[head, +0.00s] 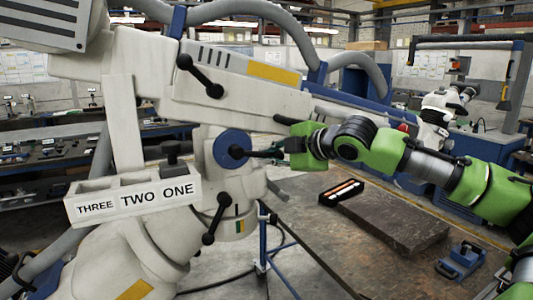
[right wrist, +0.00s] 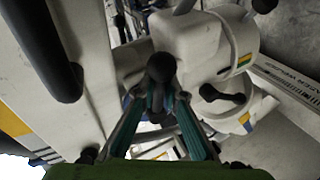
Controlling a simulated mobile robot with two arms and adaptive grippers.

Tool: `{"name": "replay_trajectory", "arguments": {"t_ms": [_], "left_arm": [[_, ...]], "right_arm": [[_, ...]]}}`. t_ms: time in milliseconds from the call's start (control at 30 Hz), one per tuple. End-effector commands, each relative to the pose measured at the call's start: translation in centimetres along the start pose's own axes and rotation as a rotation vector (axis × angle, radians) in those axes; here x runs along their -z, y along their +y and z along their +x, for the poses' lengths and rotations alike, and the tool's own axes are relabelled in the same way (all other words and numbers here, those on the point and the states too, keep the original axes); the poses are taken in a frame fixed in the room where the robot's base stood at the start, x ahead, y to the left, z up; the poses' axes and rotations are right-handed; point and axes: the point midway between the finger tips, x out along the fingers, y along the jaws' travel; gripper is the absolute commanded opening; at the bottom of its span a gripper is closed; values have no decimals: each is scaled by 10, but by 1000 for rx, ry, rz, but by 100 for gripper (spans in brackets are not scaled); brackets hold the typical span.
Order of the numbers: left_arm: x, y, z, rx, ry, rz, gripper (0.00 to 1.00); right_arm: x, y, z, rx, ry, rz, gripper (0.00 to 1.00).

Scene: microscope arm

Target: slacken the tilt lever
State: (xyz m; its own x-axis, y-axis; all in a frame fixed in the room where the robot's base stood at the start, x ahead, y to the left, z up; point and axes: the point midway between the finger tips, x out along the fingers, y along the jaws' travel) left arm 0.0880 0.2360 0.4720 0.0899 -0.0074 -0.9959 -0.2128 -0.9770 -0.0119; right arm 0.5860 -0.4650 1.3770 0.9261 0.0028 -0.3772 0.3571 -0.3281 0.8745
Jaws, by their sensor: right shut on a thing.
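The large off-white microscope arm (head: 225,95) fills the left and middle of the head view. A black lever (head: 252,153) sticks out to the right from its round blue hub (head: 229,147); no label marks it as the tilt lever. My right gripper (head: 278,150) is shut on this lever's outer part, coming from the right. In the right wrist view the lever's black ball end (right wrist: 161,67) shows between the teal fingers (right wrist: 160,105). The fingers hide part of the lever. My left gripper is not in view.
Other black levers sit close by: one above (head: 200,76) and one below (head: 214,220). A tray labelled THREE, TWO, ONE (head: 133,197) is at the left. A brown workbench (head: 400,225) at the right holds a black case (head: 342,191) and a blue device (head: 461,259).

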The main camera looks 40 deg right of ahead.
Motion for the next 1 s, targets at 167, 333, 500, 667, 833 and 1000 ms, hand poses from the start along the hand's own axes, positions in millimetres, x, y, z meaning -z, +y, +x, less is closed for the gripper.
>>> {"name": "replay_trajectory", "arguments": {"t_ms": [167, 333, 500, 667, 833, 1000], "left_arm": [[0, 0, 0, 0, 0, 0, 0], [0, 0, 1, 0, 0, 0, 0], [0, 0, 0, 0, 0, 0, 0], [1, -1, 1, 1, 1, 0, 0], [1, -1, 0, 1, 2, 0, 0], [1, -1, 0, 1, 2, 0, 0]], "right_arm": [[-6, -3, 1, 7, -15, -2, 0], [-6, -2, 1, 7, -15, -2, 26], [-4, -1, 1, 4, -10, -1, 28], [-2, 0, 0, 2, -6, 0, 28], [0, 1, -6, 0, -4, -5, 28], [-2, 2, -24, -1, -6, -7, 28]]}}
